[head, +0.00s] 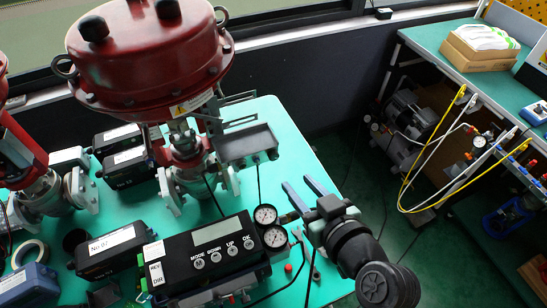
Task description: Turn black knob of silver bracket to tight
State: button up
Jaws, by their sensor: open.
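The silver bracket (248,142) is fixed beside the stem of the red valve actuator (150,50), above the green table. Small dark parts show along its lower edge; I cannot tell which is the black knob or how far it is turned. My gripper (297,182) is open and empty, its two blue-grey fingers pointing up and left. In the picture it is to the lower right of the bracket, apart from it, and just right of two pressure gauges (268,225).
The black positioner (212,255) with buttons and a display is left of my gripper. Black boxes (105,250) and a second red valve (22,160) stand at left. The green table (300,150) is bare right of the bracket. A workbench (440,45) stands at right.

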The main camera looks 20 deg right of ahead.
aim_at(275, 157)
jog(key=p+x, duration=0.1)
jog(key=x, duration=0.9)
jog(key=shift+w+f, duration=0.15)
jog(key=shift+w, duration=0.05)
grip_shut()
